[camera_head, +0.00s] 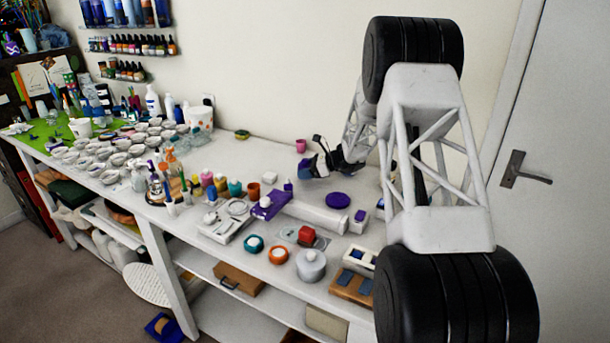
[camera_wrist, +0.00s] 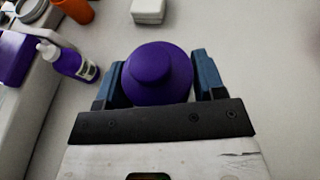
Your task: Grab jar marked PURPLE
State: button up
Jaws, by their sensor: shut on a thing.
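A round, deep purple jar (camera_wrist: 158,75) with a smaller round top sits between the two blue fingers of my gripper (camera_wrist: 157,82) in the wrist view. The fingers are closed against its left and right sides. No marking on it can be read from this angle. In the camera_head view my gripper (camera_head: 318,166) is low over the back part of the white table, left of my arm. The held jar is mostly hidden there, and I cannot tell whether it touches the table.
A purple flat disc (camera_head: 338,199) and a pink cup (camera_head: 301,146) are on the table. Several jars and bottles crowd the front left. The table behind the bottles is mostly clear.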

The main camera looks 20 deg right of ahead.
jog(key=shift+r, duration=4)
jog(key=shift+s+d, duration=0.1)
jog(key=shift+s, duration=0.05)
